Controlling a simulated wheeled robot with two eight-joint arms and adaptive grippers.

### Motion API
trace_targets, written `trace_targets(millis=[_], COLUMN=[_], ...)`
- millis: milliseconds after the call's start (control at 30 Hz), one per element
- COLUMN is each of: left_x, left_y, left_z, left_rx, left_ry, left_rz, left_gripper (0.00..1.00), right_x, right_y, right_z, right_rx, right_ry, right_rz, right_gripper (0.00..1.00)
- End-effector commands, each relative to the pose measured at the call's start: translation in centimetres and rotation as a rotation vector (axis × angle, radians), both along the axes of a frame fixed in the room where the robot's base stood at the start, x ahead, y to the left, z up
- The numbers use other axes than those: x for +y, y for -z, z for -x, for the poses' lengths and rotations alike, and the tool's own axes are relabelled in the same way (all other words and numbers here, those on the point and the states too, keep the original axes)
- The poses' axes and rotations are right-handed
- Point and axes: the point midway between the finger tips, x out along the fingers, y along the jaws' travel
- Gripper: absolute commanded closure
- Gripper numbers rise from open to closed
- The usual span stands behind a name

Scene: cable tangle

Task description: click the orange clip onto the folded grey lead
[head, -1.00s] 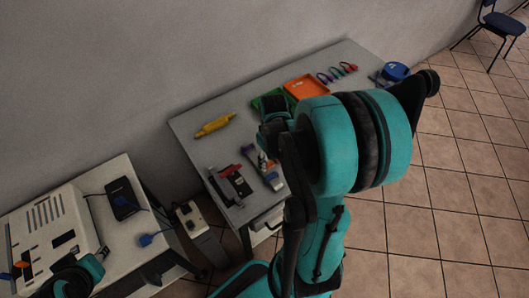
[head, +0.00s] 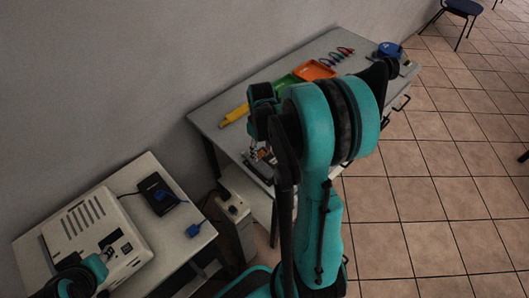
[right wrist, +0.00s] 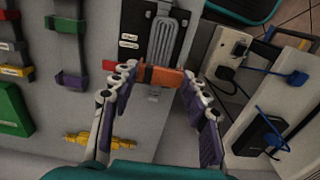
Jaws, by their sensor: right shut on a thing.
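In the right wrist view my right gripper (right wrist: 158,78) is shut on the orange clip (right wrist: 160,77), which lies crosswise between its fingertips. The folded grey lead (right wrist: 164,38) lies in parallel loops on a black board (right wrist: 135,14) just beyond the clip. The clip overlaps the near end of the lead in this view; I cannot tell whether they touch. In the head view my right gripper (head: 262,157) is small over the table's near left part, and my arm hides much around it. My left gripper (head: 106,253) is at the lower left, its jaws unclear.
A yellow tool (head: 235,114), an orange tray (head: 317,70) and a green tray (head: 288,83) lie on the table (head: 212,112). A lower table at left holds a white case (head: 88,232) and a black box (head: 157,193) with blue-plugged cable. A socket strip (right wrist: 232,50) stands between the tables.

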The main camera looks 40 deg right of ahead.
Motion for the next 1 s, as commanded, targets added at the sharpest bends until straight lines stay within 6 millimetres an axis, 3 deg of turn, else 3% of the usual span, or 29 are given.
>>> trace_targets(millis=[533, 1000], left_x=[0.0, 0.0], left_y=[3.2, 3.4], left_z=[0.0, 0.0], left_rx=[0.0, 0.0], left_ry=[0.0, 0.0], left_rz=[0.0, 0.0], left_gripper=[0.67, 0.67], right_x=[0.0, 0.0], right_y=[4.2, 4.5], right_z=[0.0, 0.0], right_rx=[0.0, 0.0], right_ry=[0.001, 0.001], right_rz=[0.0, 0.0], right_gripper=[0.64, 0.64])
